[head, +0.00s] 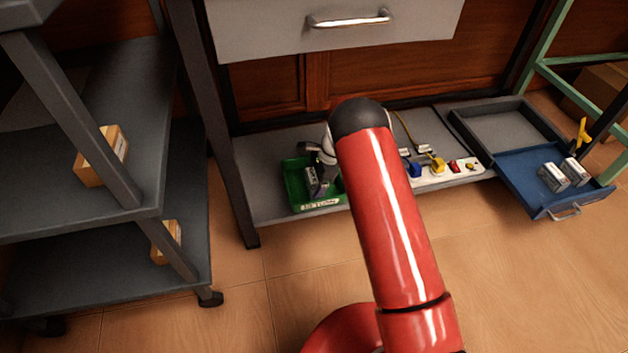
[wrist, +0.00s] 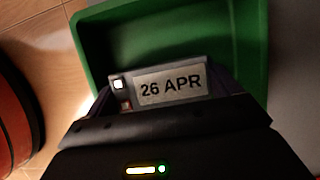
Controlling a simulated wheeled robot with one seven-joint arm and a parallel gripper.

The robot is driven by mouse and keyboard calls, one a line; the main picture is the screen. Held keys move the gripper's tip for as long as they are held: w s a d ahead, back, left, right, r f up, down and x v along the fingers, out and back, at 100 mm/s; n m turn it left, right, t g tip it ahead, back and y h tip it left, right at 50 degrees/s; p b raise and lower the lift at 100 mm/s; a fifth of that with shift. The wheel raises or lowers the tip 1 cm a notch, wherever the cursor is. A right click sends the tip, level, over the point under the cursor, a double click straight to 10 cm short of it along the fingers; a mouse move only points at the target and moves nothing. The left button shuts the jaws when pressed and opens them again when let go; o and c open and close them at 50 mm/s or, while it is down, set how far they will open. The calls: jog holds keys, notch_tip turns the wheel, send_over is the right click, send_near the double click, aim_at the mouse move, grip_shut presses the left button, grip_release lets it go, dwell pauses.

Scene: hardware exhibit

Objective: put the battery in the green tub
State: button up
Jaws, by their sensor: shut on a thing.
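The green tub (head: 293,188) stands on the low grey shelf, with a label on its front. My gripper (head: 324,166) reaches down into it, shut on the battery (head: 316,182), a grey block with a pale face. In the wrist view the battery (wrist: 165,86) sits between the fingers and reads "26 APR". The green tub (wrist: 105,35) lies around and below it there. I cannot tell whether the battery touches the tub's floor. My arm hides part of the shelf right of the tub.
A power strip (head: 437,177) with coloured plugs lies right of the tub. A blue drawer (head: 528,170) stands open at right with two similar grey blocks (head: 563,174) in it. A grey drawer (head: 335,28) is above. A shelf cart (head: 85,190) with boxes stands at left.

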jog(key=shift+f, duration=0.2)
jog(key=o, duration=1.2)
jog(key=p+v, duration=0.1)
jog(key=v, duration=0.7)
